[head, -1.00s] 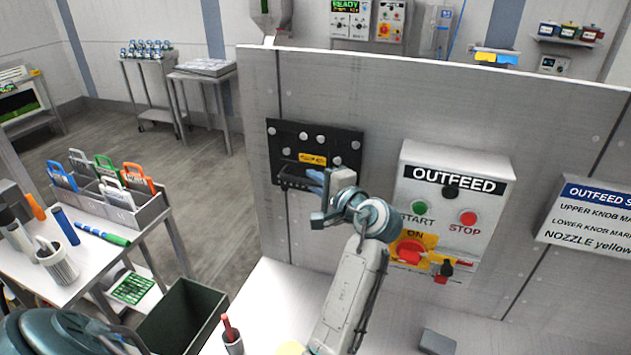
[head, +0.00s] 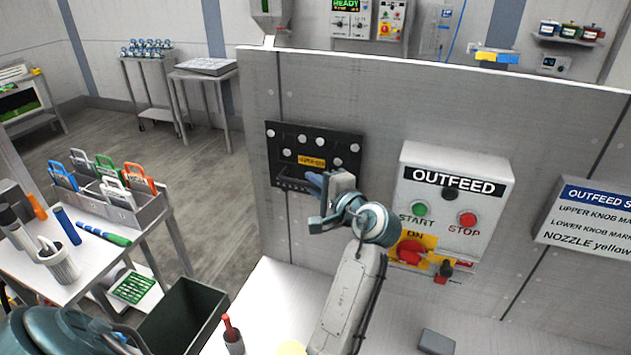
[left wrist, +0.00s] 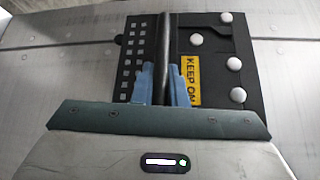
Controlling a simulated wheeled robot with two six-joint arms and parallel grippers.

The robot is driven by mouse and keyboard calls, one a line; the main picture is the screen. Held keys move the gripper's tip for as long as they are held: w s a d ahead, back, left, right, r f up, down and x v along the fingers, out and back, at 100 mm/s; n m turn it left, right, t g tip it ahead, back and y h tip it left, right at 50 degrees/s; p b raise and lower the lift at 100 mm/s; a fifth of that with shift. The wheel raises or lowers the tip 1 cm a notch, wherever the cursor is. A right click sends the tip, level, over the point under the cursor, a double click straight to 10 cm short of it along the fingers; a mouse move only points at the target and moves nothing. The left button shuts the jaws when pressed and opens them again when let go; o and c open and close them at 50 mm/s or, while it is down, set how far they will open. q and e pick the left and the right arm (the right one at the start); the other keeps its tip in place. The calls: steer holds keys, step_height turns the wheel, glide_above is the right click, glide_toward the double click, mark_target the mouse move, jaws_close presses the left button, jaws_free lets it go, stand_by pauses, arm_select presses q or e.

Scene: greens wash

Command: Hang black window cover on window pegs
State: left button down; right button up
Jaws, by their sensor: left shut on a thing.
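The black window cover (head: 272,150) is upright against the grey panel, left of the OUTFEED box, with a yellow KEEP ON label on it. White round knobs, perhaps the pegs (head: 353,148), show at its face; whether they pass through holes in it I cannot tell. My left gripper (head: 318,185) is at the cover's lower edge. In the left wrist view its blue fingers (left wrist: 163,83) are shut on a dark bar of the cover (left wrist: 215,50), beside a perforated strip. The window behind is hidden. My right gripper is out of view.
The OUTFEED control box (head: 456,160), with buttons and a red knob, stands out from the panel (head: 500,110) close to the right of my gripper. A dark bin (head: 185,315) is at lower left.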

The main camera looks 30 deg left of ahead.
arm_select(q)
steer(key=shift+s+d, duration=0.1)
steer(key=shift+s, duration=0.35)
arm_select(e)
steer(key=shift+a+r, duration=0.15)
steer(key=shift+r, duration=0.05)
arm_select(q)
steer(key=shift+s, duration=0.15)
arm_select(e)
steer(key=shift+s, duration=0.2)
